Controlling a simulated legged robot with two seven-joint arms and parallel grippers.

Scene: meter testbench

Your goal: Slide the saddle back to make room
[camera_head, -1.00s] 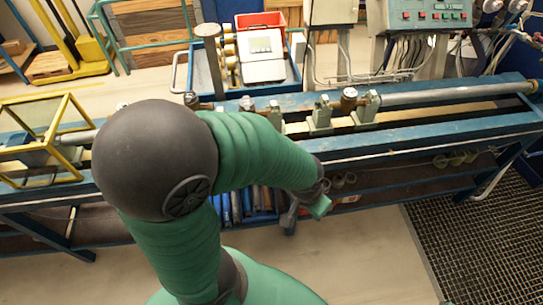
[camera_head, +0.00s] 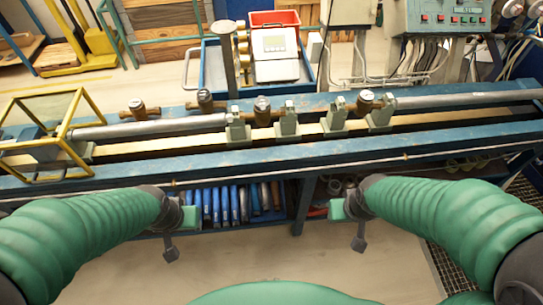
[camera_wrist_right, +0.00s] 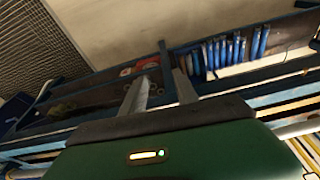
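Several grey-green saddles stand along the bench rail in the head view: a left one (camera_head: 237,127), one beside it (camera_head: 288,123), a third (camera_head: 335,116) and a right one (camera_head: 380,115). A grey pipe (camera_head: 165,128) reaches the left saddle, and another pipe (camera_head: 460,98) runs right from the right saddle. My left gripper (camera_head: 178,232) is in front of the bench, below its top and apart from the saddles; its finger gap is unclear. My right gripper (camera_head: 350,225) is also in front of the bench. In the right wrist view its fingers (camera_wrist_right: 160,88) are apart and empty.
Brass meters (camera_head: 262,108) sit on and behind the rail. A yellow frame (camera_head: 45,130) stands at the bench's left end. A blue cart with a red bin (camera_head: 273,18) stands behind. Blue items (camera_head: 225,205) fill the lower shelf. The front floor is clear.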

